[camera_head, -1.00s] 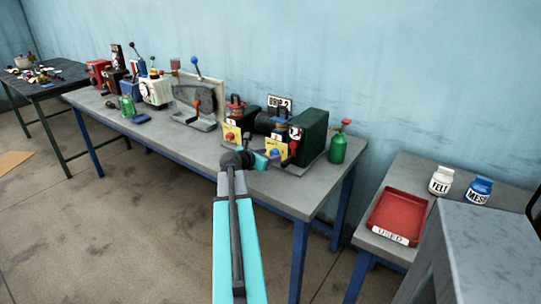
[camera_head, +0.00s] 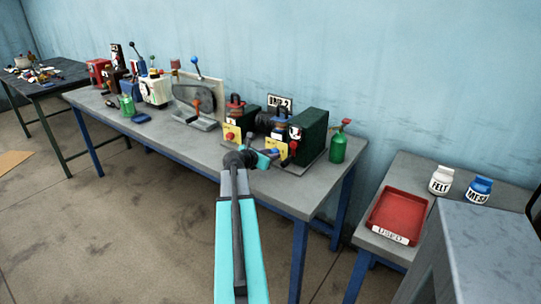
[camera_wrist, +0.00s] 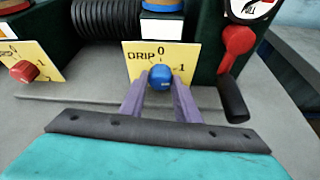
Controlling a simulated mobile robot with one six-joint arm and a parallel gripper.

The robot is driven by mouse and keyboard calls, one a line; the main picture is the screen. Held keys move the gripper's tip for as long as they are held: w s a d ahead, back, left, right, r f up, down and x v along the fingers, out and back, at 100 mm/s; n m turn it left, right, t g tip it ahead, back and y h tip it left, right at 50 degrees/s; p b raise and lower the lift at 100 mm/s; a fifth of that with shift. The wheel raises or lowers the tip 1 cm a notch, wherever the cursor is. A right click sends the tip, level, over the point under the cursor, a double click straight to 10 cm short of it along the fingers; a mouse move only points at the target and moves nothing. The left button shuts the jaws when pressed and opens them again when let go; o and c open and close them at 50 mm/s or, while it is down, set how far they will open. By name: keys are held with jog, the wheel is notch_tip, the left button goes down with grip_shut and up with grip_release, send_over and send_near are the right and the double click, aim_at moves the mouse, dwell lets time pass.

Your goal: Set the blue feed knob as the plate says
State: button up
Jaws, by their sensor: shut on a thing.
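In the wrist view the blue feed knob (camera_wrist: 160,77) sits at the lower middle of a yellow plate (camera_wrist: 143,56). The plate shows a word that looks like "GRIP", a 0 at the top and a 1 at the right; the knob covers part of it. My gripper (camera_wrist: 160,86) has its two purple fingers on either side of the knob and is shut on it. In the head view my gripper (camera_head: 270,156) is at the front of the yellow plate (camera_head: 277,147) on the long bench. The knob's pointer is too small to read.
A red knob (camera_wrist: 24,71) on another yellow plate is to the left. A red lever with a black handle (camera_wrist: 235,98) hangs close on the right, below a gauge (camera_wrist: 250,8). A green bottle (camera_head: 338,146) stands at the bench's right end. The bench front (camera_head: 207,150) is clear.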

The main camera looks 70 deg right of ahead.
jog(key=shift+s, duration=0.1)
jog(key=m+t+b, duration=0.1)
jog(key=m+b, duration=0.1)
jog(key=shift+s+a+f+m+t+h+b, duration=0.1)
jog(key=shift+s+f+m+t+h+b, duration=0.05)
jog(key=shift+f+m+t+h+b, duration=0.2)
jog(key=m+t+b, duration=0.1)
jog(key=m+b, duration=0.1)
jog(key=b, duration=0.1)
jog(key=shift+s+h, duration=0.1)
jog(key=shift+h, duration=0.25)
jog(key=shift+r+m+t, duration=0.1)
jog(key=shift+m+t, duration=0.15)
jog(key=shift+t, duration=0.1)
jog(key=o, duration=1)
jog(key=shift+o, duration=0.2)
jog(key=shift+r+p, duration=0.15)
jog(key=shift+p, duration=0.25)
